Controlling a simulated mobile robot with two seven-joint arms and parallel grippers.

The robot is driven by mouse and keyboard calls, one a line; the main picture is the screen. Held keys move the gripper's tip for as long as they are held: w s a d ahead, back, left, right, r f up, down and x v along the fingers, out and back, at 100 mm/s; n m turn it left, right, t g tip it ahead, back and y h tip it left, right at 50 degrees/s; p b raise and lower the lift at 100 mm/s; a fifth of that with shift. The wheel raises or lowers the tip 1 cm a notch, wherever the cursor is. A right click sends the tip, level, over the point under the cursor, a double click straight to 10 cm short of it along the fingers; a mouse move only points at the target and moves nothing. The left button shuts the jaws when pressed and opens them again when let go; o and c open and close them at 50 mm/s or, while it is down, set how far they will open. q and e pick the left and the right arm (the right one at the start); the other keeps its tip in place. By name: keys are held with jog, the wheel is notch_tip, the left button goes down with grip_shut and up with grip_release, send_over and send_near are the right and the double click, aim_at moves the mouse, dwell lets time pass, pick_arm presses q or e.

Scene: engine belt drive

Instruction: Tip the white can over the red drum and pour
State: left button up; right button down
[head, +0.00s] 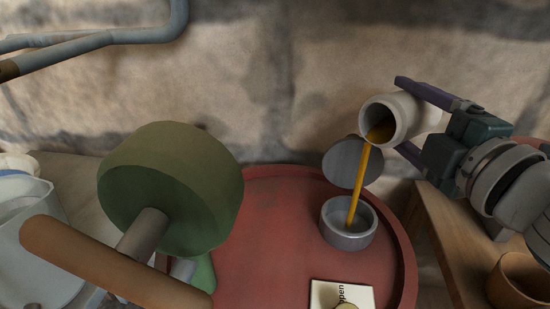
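The white can (408,112) is tilted with its mouth facing left and down, above the right part of the red drum (268,245). My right gripper (405,117) is shut around the can, one finger above and one below it. An amber stream (358,187) runs from the can's mouth down into a round grey opening (349,234) on the drum top. A grey disc-shaped lid (351,163) stands up behind the opening. My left gripper is not in view.
A green wheel (170,190) with a brown handle (110,265) fills the left foreground. A wooden surface (452,250) is at right, a pale bucket (30,235) at left. Pipes (120,37) run along the stone wall.

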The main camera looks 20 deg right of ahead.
jog(key=shift+f+n+b, duration=0.15)
jog(key=shift+n+b, duration=0.25)
jog(key=shift+b, duration=0.2)
jog(key=shift+a+r+n+t+b, duration=0.2)
jog(key=shift+r+n+t+b, duration=0.1)
jog(key=shift+n+t+b, duration=0.15)
dwell(0.6)
jog(key=shift+s+a+r+n+t+b, duration=0.1)
jog(key=shift+a+r+n+t+b, duration=0.15)
jog(key=shift+r+n+b, duration=0.35)
dwell(0.7)
